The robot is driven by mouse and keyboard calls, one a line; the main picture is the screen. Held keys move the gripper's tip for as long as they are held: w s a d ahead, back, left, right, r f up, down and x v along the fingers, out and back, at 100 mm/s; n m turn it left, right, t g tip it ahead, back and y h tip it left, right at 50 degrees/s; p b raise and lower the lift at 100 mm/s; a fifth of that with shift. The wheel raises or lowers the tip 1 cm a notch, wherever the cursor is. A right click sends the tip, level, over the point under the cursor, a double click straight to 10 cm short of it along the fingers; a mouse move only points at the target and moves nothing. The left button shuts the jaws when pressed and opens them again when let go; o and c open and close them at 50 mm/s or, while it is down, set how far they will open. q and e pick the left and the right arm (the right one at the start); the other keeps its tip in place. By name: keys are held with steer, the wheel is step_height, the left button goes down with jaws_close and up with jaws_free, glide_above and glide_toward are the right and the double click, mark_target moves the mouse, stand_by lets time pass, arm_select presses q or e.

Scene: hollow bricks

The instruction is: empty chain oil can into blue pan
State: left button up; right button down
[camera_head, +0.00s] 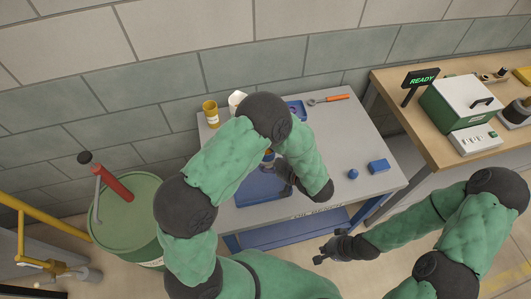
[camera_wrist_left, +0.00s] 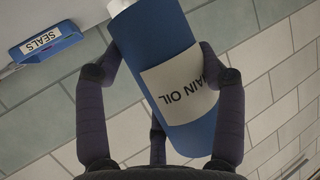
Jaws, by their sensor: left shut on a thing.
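The blue chain oil can (camera_wrist_left: 165,65) fills the middle of the left wrist view, with a white label and a pale end at the top edge. Its label reads upside down, so the can is turned over or strongly tilted in that view. My left gripper (camera_wrist_left: 160,95) has its fingers closed around it. In the head view my left gripper (camera_head: 283,172) is over the table, and my arm hides most of the can. A blue pan (camera_head: 255,190) lies below it on the table, partly covered by my arm. My right gripper (camera_head: 322,254) is in front of the table, away from the can.
The grey table (camera_head: 330,140) holds a yellow cup (camera_head: 211,113), a white container (camera_head: 236,99), an orange-handled wrench (camera_head: 328,99) and a blue block (camera_head: 378,166). A blue SEALS box (camera_wrist_left: 48,38) shows in the wrist view. A green drum (camera_head: 130,215) stands left.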

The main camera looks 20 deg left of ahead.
arm_select(q)
steer(key=w+d+f+n+t+h+b, duration=0.1)
steer(key=n+b, duration=0.1)
steer(key=b, duration=0.3)
steer(key=shift+w+d+f, duration=0.15)
stand_by(0.3)
steer(key=shift+d+n+t+h, duration=0.2)
steer(key=shift+n+t+h, duration=0.1)
steer(key=shift+t+h, duration=0.1)
steer(key=shift+w, duration=0.1)
steer(key=shift+w+d+n+b, duration=0.15)
steer(key=shift+w+n+b, duration=0.1)
steer(key=shift+n+b, duration=0.15)
stand_by(0.6)
